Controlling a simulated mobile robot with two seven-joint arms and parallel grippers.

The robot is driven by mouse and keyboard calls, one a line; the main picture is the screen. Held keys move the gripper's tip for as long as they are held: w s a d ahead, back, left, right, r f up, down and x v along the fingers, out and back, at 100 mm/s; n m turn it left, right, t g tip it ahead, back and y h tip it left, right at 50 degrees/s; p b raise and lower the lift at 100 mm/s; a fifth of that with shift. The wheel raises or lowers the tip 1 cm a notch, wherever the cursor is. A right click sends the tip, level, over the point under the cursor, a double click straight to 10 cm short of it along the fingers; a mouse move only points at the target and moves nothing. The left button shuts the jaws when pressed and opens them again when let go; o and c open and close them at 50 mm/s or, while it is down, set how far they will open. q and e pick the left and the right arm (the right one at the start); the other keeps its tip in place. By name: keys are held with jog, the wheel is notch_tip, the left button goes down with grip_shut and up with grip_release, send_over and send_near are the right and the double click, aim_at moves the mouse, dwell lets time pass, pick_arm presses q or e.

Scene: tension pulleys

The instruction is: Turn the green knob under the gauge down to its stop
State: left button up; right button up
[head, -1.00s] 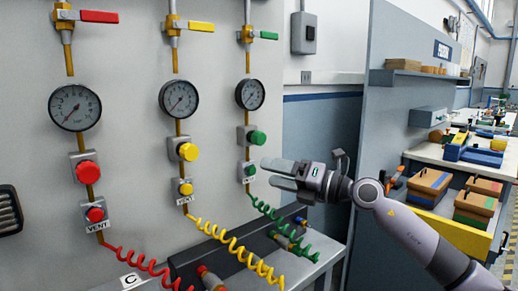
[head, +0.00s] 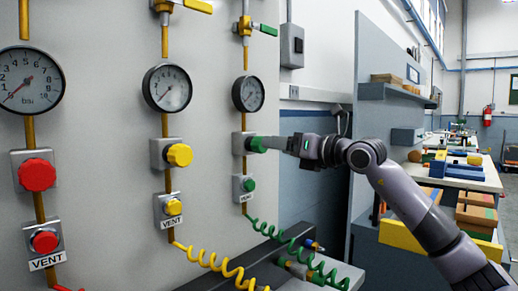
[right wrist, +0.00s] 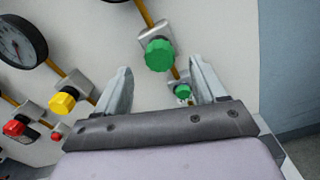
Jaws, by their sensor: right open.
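The green knob (head: 257,144) sits on a grey square plate on the brown pipe under the right-hand gauge (head: 248,93). In the right wrist view the green knob (right wrist: 160,55) shows ahead of the jaws, roughly centred between the two fingertips. My right gripper (head: 279,143) is open and level with the knob, just to its right in the head view. I cannot tell whether the fingers touch it. A smaller green vent knob (head: 248,185) sits below on the same pipe. My left gripper is not in view.
Yellow (head: 179,155) and red (head: 37,175) knobs stand out from the panel to the left, with their vent knobs below. A coiled green hose (head: 292,243) hangs below the green vent knob. A blue-grey wall and workbenches lie to the right.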

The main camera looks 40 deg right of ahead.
jog(key=w+p, duration=0.1)
jog(key=w, duration=0.1)
jog(key=w+p, duration=0.1)
jog(key=w, duration=0.1)
jog(key=w+p, duration=0.1)
jog(key=w, duration=0.1)
jog(key=shift+a+r, duration=0.1)
jog(key=shift+a, duration=0.2)
jog(key=shift+w, duration=0.2)
jog(key=c, duration=1)
jog(key=shift+c, duration=0.3)
